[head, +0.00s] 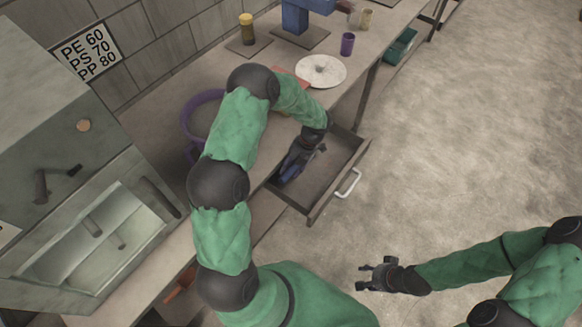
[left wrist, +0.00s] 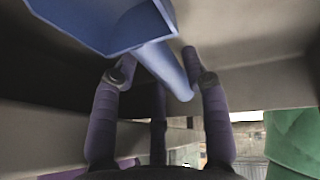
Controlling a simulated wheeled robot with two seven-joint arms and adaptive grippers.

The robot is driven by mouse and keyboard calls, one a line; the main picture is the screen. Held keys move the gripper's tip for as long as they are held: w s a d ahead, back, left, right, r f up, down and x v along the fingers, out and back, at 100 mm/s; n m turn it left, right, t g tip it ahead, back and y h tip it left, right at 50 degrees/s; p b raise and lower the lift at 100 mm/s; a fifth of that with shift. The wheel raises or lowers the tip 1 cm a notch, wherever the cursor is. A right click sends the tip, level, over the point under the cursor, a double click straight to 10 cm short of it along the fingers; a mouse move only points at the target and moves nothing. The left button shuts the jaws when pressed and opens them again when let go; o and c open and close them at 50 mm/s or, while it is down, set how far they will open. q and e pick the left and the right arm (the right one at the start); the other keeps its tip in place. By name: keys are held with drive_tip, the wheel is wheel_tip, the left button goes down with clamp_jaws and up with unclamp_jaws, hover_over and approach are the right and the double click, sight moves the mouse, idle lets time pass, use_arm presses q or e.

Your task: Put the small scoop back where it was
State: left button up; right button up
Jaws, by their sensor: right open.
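The small blue scoop (left wrist: 160,68) shows large in the left wrist view, its bowl at the top and its handle running down between my fingers. In the head view the scoop (head: 290,163) is inside the open drawer (head: 329,195), partly hidden by my left gripper (head: 304,151). In the left wrist view the fingers of my left gripper (left wrist: 160,62) are closed in on both sides of the handle. I cannot tell whether the scoop touches the drawer floor. My right gripper (head: 370,275) is open and empty, away from the drawer over the floor.
The drawer's pale handle (head: 349,183) faces the open floor. On the counter above are a purple ring-shaped object (head: 187,118), a white plate (head: 321,70), a purple cup (head: 347,43) and a yellow-topped jar (head: 247,28). A grey cabinet (head: 85,195) stands at left.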

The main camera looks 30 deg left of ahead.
use_arm(q)
drive_tip(key=shift+r, duration=0.1)
drive_tip(key=p+v, duration=0.3)
drive_tip(key=v, duration=0.9)
idle(1.1)
